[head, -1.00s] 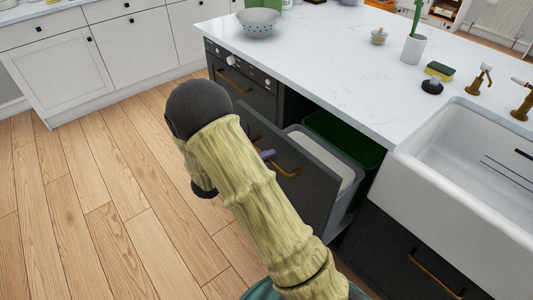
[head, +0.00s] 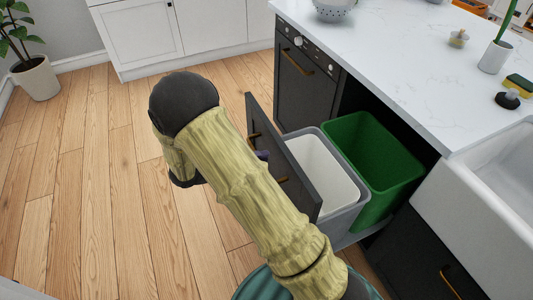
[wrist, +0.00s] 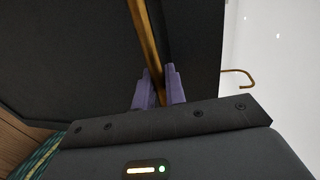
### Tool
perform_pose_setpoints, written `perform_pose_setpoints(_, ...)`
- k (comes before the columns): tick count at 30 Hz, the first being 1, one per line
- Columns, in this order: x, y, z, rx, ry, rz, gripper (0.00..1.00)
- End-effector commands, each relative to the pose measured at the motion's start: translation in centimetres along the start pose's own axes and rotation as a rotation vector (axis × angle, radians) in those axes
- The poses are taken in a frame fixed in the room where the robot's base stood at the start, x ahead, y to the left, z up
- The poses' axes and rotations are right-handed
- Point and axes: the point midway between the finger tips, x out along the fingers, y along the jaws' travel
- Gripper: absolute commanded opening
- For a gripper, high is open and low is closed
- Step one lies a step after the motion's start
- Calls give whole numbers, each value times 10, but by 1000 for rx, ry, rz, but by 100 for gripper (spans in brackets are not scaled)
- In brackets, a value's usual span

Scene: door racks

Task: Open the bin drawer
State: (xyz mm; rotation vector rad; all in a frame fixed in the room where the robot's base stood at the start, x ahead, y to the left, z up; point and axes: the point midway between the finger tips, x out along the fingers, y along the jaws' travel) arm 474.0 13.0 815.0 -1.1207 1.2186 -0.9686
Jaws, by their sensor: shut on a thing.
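The bin drawer's dark front (head: 286,170) stands well out from the island in the head view. Behind it are a white-lined grey bin (head: 322,165) and a green bin (head: 372,150), both open at the top. In the wrist view the two purple fingers of my gripper (wrist: 160,88) are on either side of the drawer's brass handle (wrist: 147,38), shut on it. In the head view my arm covers most of the gripper, and only a bit of purple shows near the handle.
The white worktop (head: 400,65) and sink (head: 485,190) are at the right. An oven (head: 305,80) is beside the drawer opening. A potted plant (head: 38,78) stands at the far left. The wooden floor (head: 110,190) at left is clear.

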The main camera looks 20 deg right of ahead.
Motion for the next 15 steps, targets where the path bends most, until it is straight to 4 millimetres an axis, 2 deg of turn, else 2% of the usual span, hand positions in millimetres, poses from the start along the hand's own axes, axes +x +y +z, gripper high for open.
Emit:
perform_pose_setpoints(6, -11, 5, -2, -2, 16, 3, 0)
perform_pose_setpoints(15, -12, 5, -2, -1, 17, 3, 0)
